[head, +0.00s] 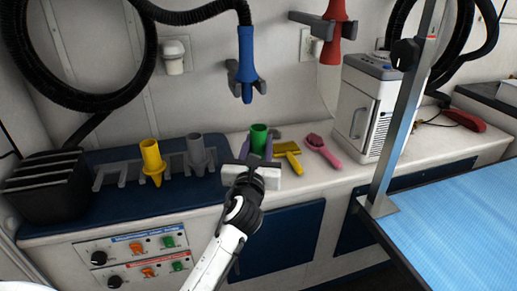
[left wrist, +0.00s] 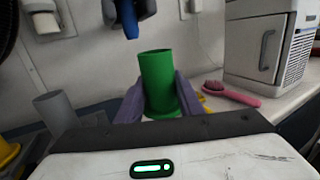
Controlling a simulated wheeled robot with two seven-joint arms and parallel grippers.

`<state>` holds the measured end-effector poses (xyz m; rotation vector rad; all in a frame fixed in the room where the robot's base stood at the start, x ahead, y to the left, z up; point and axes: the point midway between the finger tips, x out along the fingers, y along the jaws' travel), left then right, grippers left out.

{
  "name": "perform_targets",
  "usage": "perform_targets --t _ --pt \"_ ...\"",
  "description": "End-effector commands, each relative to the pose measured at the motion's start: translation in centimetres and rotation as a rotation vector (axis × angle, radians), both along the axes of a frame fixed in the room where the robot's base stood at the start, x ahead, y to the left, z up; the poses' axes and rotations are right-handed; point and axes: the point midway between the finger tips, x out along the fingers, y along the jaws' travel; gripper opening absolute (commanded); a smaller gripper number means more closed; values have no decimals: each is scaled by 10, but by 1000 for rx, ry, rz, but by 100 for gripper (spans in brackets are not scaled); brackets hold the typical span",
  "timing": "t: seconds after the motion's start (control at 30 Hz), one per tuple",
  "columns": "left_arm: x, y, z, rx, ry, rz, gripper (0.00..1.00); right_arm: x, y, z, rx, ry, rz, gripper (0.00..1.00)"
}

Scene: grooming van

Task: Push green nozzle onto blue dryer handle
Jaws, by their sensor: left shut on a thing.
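The green nozzle (head: 258,136) is held upright by my left gripper (head: 257,147), just above the counter. In the left wrist view the green nozzle (left wrist: 158,80) stands between the two purple fingers of the left gripper (left wrist: 158,100), which press on its sides. The blue dryer handle (head: 247,64) hangs nose down in a grey wall bracket, above and slightly left of the nozzle. Its lower end (left wrist: 128,18) shows at the top of the left wrist view, apart from the nozzle. My right gripper is in neither view.
A yellow nozzle (head: 152,160) and a grey nozzle (head: 197,154) stand in a rack at left. A yellow tool (head: 288,154) and a pink brush (head: 322,150) lie right of the gripper. A red dryer (head: 333,32) hangs at right. A metal post (head: 405,110) rises beside the blue table (head: 470,200).

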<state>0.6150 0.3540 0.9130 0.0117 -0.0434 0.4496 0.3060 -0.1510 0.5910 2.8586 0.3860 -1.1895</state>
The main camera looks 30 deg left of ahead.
Motion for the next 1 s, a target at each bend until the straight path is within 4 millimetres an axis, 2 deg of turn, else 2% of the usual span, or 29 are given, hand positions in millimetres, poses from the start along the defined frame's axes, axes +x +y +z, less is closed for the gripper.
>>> perform_targets --t 1.0 --pt "50 56 6 3 -2 14 2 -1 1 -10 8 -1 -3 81"
